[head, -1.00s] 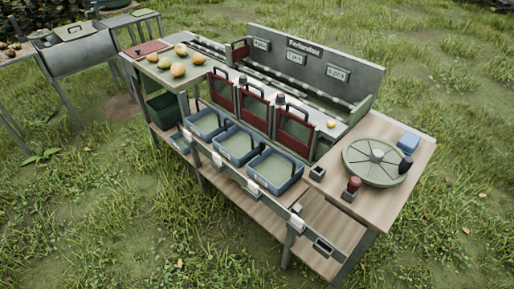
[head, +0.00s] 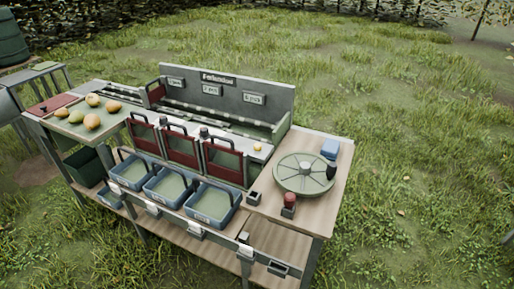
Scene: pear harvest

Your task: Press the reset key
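No key with a readable "reset" label shows. On the sorting bench, a small yellow round piece (head: 257,148) sits on the grey ledge right of the red-framed gates (head: 222,160). A red-topped post (head: 289,200) on a dark base stands at the front of the wooden right end, with a small dark open box (head: 254,198) to its left. I cannot tell which of these, if any, is the reset key. Neither of my grippers is in view.
A green round turntable (head: 304,174) and a blue block (head: 330,149) are on the wooden top (head: 335,195). Blue bins (head: 212,205) line the front. Several pears (head: 92,121) lie on the left tray. A sign board (head: 215,90) stands behind. Grass surrounds the bench.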

